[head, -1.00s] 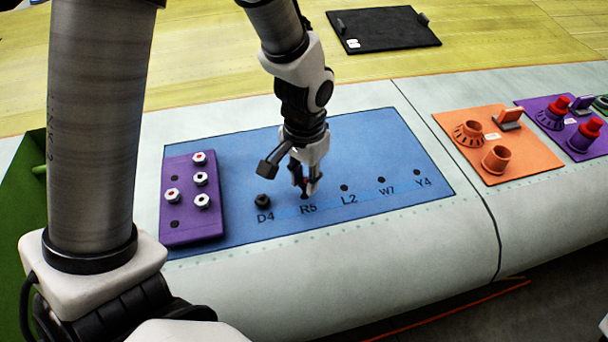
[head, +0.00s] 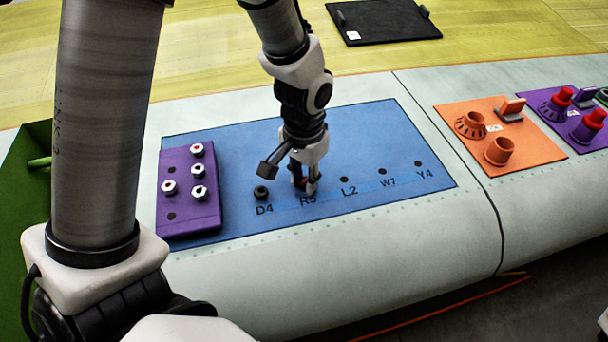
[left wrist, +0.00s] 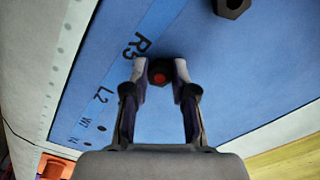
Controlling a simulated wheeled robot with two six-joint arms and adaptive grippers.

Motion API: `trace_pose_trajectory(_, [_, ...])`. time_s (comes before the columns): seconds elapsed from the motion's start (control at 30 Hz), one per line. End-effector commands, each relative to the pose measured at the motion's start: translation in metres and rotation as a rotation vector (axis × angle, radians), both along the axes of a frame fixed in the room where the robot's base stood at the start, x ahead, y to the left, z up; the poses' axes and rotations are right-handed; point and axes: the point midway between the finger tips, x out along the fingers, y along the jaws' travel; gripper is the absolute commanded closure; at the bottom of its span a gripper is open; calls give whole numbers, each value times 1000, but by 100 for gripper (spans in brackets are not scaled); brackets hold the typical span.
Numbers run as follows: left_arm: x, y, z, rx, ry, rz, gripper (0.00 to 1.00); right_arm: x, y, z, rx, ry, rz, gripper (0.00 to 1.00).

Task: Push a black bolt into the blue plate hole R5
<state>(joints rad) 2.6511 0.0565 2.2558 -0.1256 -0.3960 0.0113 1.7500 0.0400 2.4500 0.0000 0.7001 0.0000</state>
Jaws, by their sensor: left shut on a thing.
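My left gripper (head: 305,186) points down at the label R5 on the blue plate (head: 345,135). It is shut on a black bolt, whose dark head with a red centre (left wrist: 160,76) shows between the fingertips in the left wrist view. The fingers are close to the plate surface and cover part of the R5 label (left wrist: 139,45). The hole R5 is hidden under the gripper, so I cannot tell how deep the bolt sits. Another black bolt (head: 261,192) stands at D4; it also shows in the left wrist view (left wrist: 231,6). My right gripper is not in view.
Holes L2 (head: 344,180), W7 (head: 382,171) and Y4 (head: 418,163) look empty. A purple block (head: 190,215) with several silver-white bolts lies left of the gripper. An orange plate (head: 525,150) with two round fittings is at the right. A black tray (head: 390,25) lies behind.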

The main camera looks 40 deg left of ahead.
Motion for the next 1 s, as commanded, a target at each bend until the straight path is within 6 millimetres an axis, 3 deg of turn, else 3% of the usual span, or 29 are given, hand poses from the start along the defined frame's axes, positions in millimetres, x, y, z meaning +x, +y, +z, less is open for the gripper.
trace_pose_trajectory(0.03, [0, 0, 0, 0, 0, 0, 100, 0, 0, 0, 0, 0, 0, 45])
trace_pose_trajectory(0.07, [0, 0, 0, 0, 0, 0, 64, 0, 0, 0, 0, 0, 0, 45])
trace_pose_trajectory(0.1, [0, 0, 0, 0, 0, 0, 50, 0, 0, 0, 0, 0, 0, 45])
trace_pose_trajectory(0.13, [0, 0, 0, 0, 0, 0, 45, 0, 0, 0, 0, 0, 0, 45])
trace_pose_trajectory(0.53, [1, 0, 10, 1, -2, 0, 45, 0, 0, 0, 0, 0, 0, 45])
trace_pose_trajectory(0.9, [1, 0, 96, 0, -6, 0, 45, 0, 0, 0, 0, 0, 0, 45])
trace_pose_trajectory(1.0, [1, 0, 112, 1, -3, 0, 45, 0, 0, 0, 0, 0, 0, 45])
